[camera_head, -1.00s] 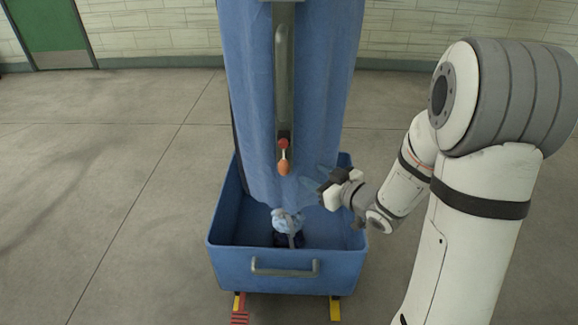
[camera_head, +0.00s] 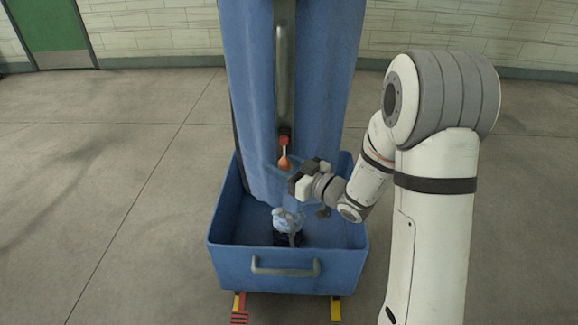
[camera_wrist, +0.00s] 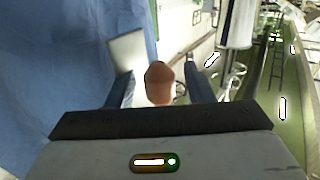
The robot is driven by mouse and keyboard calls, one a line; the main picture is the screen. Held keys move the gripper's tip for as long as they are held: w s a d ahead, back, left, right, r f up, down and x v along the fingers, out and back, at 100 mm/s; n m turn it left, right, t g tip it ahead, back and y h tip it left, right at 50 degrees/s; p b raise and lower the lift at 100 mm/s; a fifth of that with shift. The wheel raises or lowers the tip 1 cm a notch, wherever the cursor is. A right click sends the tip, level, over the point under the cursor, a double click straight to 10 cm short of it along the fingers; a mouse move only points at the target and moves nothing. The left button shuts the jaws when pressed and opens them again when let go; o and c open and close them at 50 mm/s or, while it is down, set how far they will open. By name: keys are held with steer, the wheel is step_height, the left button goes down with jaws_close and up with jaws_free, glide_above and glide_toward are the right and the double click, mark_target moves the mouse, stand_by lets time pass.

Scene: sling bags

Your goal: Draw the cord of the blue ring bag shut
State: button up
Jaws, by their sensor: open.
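The large blue bag (camera_head: 252,90) hangs down into a blue bin in the head view. Its blue cloth fills the left of the wrist view (camera_wrist: 60,70). An orange knob (camera_head: 284,163) hangs below a small red piece (camera_head: 284,141) at the bag's front. My gripper (camera_head: 279,170) is open, with its fingers at the knob in the head view. In the wrist view the knob (camera_wrist: 159,82) shows between the two spread fingers (camera_wrist: 159,76). I cannot tell whether either finger touches it. The bag's ring and mouth do not show clearly.
The blue bin (camera_head: 225,262) has a grey front handle (camera_head: 285,271) and walls on all sides. A light blue crumpled bundle (camera_head: 286,220) sits inside it. A grey upright bar (camera_head: 284,75) runs down the bag's front. Open floor lies to the left.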

steer(key=shift+c, duration=0.5)
jaws_close()
